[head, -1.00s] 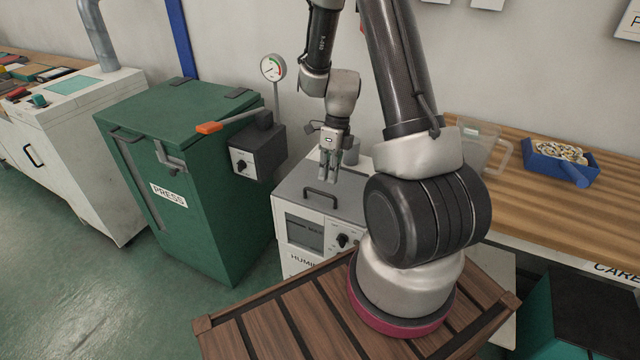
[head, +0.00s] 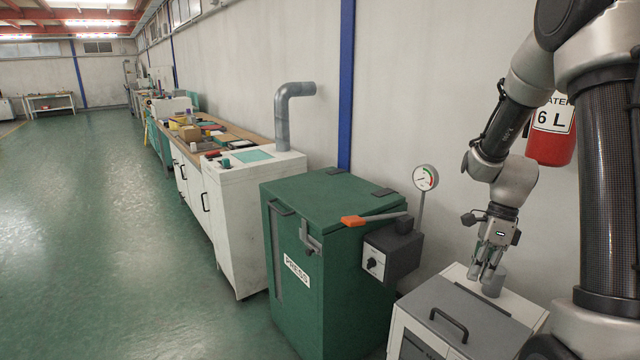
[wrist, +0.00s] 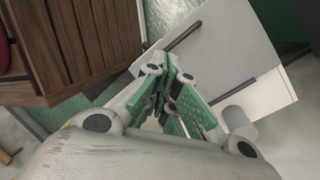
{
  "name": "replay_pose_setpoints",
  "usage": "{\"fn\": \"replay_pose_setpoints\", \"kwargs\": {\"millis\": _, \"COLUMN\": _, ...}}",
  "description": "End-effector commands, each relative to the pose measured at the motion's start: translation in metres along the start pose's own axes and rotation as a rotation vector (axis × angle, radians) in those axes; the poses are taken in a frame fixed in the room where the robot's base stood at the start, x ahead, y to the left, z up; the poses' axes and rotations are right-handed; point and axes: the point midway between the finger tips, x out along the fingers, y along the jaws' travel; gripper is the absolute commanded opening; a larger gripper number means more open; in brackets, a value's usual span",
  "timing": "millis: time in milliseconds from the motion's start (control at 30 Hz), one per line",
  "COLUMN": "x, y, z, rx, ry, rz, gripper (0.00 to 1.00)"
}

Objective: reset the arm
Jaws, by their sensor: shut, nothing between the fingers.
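My gripper (head: 486,274) hangs at the right of the head view, pointing down above the back part of a white and grey machine (head: 480,317) with a dark handle on its lid. The fingers are shut and hold nothing. In the wrist view my gripper (wrist: 168,98) shows its green finger pads close together over the machine's grey lid (wrist: 215,42). My arm comes down from the upper right of the head view, folded at its joints.
A green press (head: 330,262) with an orange-tipped lever (head: 372,219) stands left of the machine. A gauge (head: 425,178) rises behind it. A white cabinet (head: 236,217) and long workbench run farther left. A red extinguisher (head: 551,135) is on the wall. The green floor (head: 120,230) is clear.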

Motion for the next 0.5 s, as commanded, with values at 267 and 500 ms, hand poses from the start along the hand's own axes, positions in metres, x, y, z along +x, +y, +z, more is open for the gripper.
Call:
{"fn": "replay_pose_setpoints", "kwargs": {"millis": 267, "x": -0.051, "y": 0.080, "z": -0.016, "rx": -1.081, "ry": 0.090, "rz": 0.001, "gripper": 0.00}}
{"fn": "replay_pose_setpoints", "kwargs": {"millis": 500, "x": -0.108, "y": 0.156, "z": -0.022, "rx": -1.755, "ry": 0.274, "rz": -0.090, "gripper": 0.00}}
